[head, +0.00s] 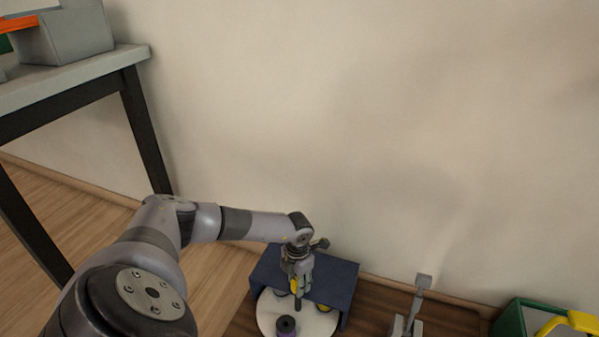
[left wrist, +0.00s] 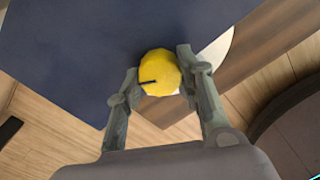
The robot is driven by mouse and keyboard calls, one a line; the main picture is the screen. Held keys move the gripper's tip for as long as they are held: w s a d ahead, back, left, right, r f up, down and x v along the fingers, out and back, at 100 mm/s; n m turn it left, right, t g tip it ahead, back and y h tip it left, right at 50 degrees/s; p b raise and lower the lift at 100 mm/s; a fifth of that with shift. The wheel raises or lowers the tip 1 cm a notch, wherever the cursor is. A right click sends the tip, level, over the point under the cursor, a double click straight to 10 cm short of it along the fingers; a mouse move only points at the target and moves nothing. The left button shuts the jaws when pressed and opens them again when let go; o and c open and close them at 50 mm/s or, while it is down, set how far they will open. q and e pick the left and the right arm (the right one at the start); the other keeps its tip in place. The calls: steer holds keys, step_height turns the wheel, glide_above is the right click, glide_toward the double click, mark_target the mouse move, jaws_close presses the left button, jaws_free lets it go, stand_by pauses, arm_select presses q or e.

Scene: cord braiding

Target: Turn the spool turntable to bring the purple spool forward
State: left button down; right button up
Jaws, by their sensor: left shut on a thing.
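The spool turntable (head: 267,316) is a white disc under a dark blue hood, cut off by the bottom edge of the head view. The purple spool (head: 286,333) stands at its front with a dark top, only partly in frame. My left gripper (head: 297,289) is above the disc at the hood's front edge, shut on a yellow faceted knob. In the left wrist view the yellow knob (left wrist: 160,74), with a black mark, sits between the fingertips (left wrist: 160,84). A sliver of the white disc (left wrist: 217,50) shows beside it. My right gripper is not in view.
The dark blue hood (head: 335,277) covers the back of the disc. A grey lever-like device (head: 421,288) stands to the right, then a green box (head: 512,321) with a yellow handle. A grey-topped table (head: 75,75) stands at left. Bare wall lies behind.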

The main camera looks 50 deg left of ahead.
arm_select(q)
steer(key=c, duration=1.1)
jaws_free()
steer(key=shift+r, duration=0.1)
step_height(320, 180, up, 12)
steer(key=shift+f, duration=0.1)
